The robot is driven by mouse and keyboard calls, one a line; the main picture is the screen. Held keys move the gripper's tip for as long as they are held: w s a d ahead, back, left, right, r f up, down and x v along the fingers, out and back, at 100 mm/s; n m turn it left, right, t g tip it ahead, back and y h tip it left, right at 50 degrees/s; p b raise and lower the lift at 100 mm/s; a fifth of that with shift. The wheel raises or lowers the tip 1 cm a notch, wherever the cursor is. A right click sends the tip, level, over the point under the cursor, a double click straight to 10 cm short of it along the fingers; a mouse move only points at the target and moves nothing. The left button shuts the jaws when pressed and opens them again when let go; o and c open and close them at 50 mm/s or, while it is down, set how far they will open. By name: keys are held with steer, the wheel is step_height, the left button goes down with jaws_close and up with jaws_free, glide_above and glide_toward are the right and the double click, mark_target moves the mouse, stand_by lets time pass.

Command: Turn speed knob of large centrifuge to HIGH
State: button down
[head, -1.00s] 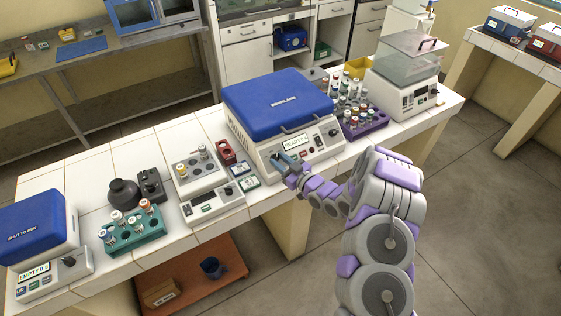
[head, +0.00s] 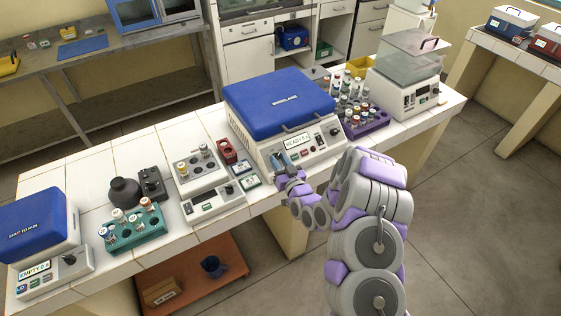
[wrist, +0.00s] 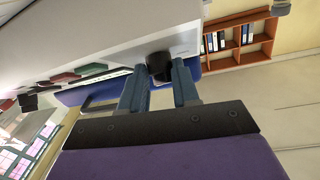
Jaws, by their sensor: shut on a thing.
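The large centrifuge (head: 270,101) with its blue lid shut stands in the middle of the white tiled bench. Its front panel carries a small display (head: 297,142) that seems to read READY, too small to be sure. My gripper (head: 279,161) is at the left end of this panel, and its fingers hide the control there in the head view. In the wrist view my gripper (wrist: 160,82) is shut on a dark round knob (wrist: 158,62), with one finger on each side. The knob's markings cannot be read. Another dark knob (head: 334,132) sits at the panel's right end.
A smaller blue-lidded centrifuge (head: 36,223) stands at the bench's left end. A teal tube rack (head: 150,232), a white block device (head: 200,168) and a purple rack (head: 372,125) stand along the bench. Open floor lies in front.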

steer(key=shift+s+a+m+t+h+b, duration=0.15)
steer(key=shift+m+t+h+b, duration=0.1)
steer(key=shift+m+h, duration=0.45)
steer(key=shift+w+a+m+t+h+b, duration=0.2)
steer(key=shift+m+h, duration=0.3)
steer(key=shift+m, duration=0.4)
steer(key=shift+d+r, duration=0.1)
steer(key=c, duration=0.8)
jaws_free()
steer(key=shift+s, duration=0.2)
steer(key=shift+h, duration=0.3)
steer(key=shift+p+v, duration=4.6)
steer(key=shift+v, duration=4)
